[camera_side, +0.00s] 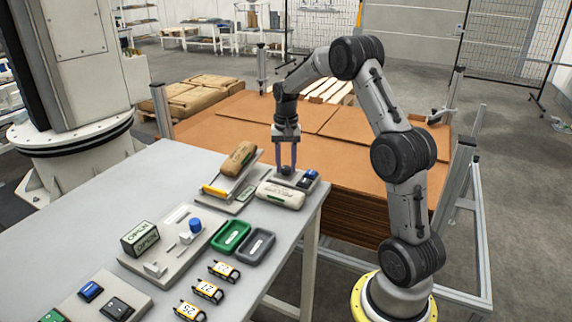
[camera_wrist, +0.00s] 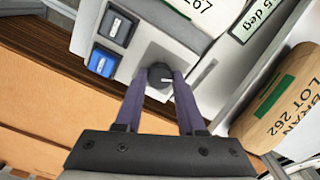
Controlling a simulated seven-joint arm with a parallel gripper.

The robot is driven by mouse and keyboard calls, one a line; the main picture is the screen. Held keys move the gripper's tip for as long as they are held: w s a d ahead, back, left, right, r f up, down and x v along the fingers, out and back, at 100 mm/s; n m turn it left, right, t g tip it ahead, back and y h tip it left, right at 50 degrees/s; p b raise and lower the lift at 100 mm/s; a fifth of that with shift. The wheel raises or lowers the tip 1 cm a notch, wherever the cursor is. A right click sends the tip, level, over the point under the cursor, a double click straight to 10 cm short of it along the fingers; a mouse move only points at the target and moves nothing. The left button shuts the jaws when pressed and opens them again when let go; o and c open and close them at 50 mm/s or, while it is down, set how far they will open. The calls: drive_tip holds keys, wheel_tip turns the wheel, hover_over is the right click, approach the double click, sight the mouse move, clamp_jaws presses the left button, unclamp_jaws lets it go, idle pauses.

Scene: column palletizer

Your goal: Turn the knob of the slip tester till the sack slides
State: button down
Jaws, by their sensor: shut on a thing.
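The slip tester's tilted plate (camera_side: 226,185) stands near the far edge of the grey table, with a yellow strip at its low end. A brown sack (camera_side: 238,158) rests on the plate's upper part; in the wrist view the sack (camera_wrist: 280,105) reads "BRAN LOT 262". My gripper (camera_side: 287,168) points down over the tester's control box (camera_side: 305,184). In the wrist view its fingers (camera_wrist: 160,82) are shut on the dark round knob (camera_wrist: 160,75), which has a white pointer line. A label ending "5 deg" (camera_wrist: 262,15) shows beside the plate; its first part is cut off.
A white sack (camera_side: 281,195) lies close in front of the control box. A blue button (camera_wrist: 102,63) and a dark button (camera_wrist: 116,25) sit beside the knob. Green (camera_side: 231,236) and grey (camera_side: 257,246) trays and several numbered tags stand nearer. Brown sheets are stacked beyond the table.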

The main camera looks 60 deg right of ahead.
sight(286, 167)
idle(0.4)
drive_tip(key=c, duration=0.5)
unclamp_jaws()
drive_tip(key=shift+r, duration=0.15)
wheel_tip(286, 167, up, 14)
drive_tip(key=shift+f, duration=0.2)
